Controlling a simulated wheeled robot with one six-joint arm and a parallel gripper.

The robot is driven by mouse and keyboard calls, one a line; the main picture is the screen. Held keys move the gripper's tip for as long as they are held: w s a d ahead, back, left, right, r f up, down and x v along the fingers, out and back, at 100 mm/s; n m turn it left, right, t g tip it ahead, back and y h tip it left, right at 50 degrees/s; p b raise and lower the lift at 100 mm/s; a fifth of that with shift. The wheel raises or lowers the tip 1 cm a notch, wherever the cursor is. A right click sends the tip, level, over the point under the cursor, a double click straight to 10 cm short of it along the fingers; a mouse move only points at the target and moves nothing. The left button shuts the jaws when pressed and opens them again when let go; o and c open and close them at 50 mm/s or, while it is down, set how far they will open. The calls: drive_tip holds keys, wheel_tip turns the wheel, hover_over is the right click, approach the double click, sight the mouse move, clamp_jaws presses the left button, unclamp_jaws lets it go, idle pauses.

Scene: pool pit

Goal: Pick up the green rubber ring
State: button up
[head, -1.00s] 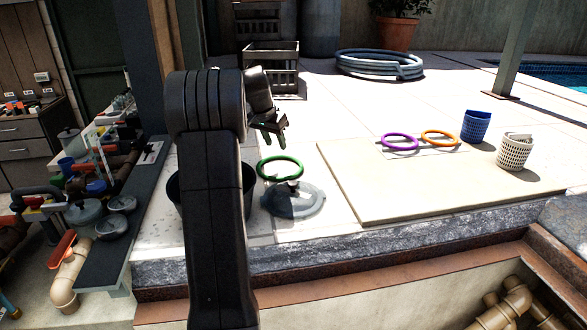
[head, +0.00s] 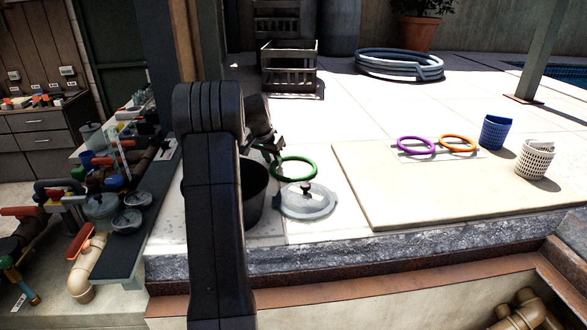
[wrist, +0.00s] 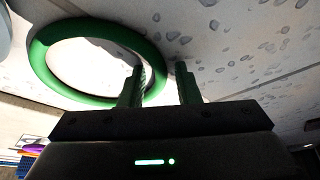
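The green rubber ring (head: 314,172) lies flat on the pale paving behind a grey lid, and its left edge is near my gripper. My gripper (head: 272,152) hangs just above and left of the ring, partly behind my own arm. In the wrist view the ring (wrist: 42,72) fills the upper left. My gripper (wrist: 160,67) is open there, with its two green fingers apart. The ring's right side shows in the gap between the fingers; I cannot tell whether it is at their depth. Nothing is held.
The grey lid (head: 305,205) with a dark knob lies just in front of the ring. A dark bucket (head: 254,195) stands left of it, partly hidden by my arm. The slab with purple (head: 416,145) and orange (head: 458,143) rings is to the right.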

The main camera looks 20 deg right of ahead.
clamp_jaws()
drive_tip(key=shift+r, duration=0.15)
